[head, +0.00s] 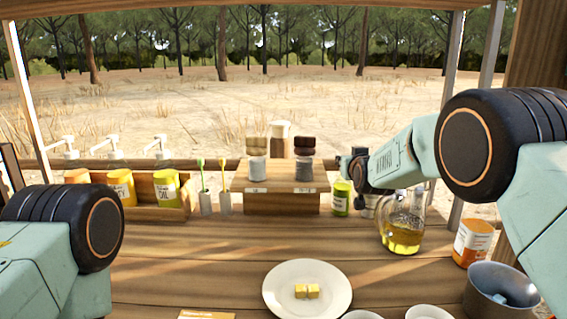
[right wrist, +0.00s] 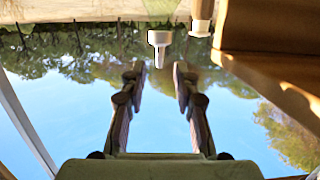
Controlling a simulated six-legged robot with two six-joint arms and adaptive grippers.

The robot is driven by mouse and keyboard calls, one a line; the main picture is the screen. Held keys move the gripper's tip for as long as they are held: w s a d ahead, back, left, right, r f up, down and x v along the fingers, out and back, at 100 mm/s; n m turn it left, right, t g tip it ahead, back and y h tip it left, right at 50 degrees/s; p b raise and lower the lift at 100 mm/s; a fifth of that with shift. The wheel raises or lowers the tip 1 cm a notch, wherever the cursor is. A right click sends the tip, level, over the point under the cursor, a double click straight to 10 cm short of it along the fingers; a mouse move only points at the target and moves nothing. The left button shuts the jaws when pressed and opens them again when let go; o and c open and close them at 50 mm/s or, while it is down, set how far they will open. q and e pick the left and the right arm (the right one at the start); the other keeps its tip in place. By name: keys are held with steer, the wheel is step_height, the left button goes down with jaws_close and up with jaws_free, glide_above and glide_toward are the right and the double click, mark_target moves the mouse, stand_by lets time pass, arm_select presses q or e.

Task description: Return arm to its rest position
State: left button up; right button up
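My right arm reaches in from the right in the head view. Its dark gripper (head: 352,169) is above the table, beside the right end of the wooden stand and over a small green jar (head: 341,198).
A glass jug of yellow oil (head: 402,237) stands just right of my right gripper. An orange-labelled jar (head: 472,243) and a grey pot (head: 478,286) are further right. A plate (head: 283,293) with two yellow cubes lies in front. The wooden stand (head: 281,203) bears two grinders.

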steer(key=shift+w+f, duration=0.15)
steer(key=shift+w, duration=0.6)
steer(key=shift+w+f, duration=0.15)
steer(key=shift+w, duration=0.55)
steer(key=shift+s+r, duration=0.1)
steer(key=shift+s, duration=0.05)
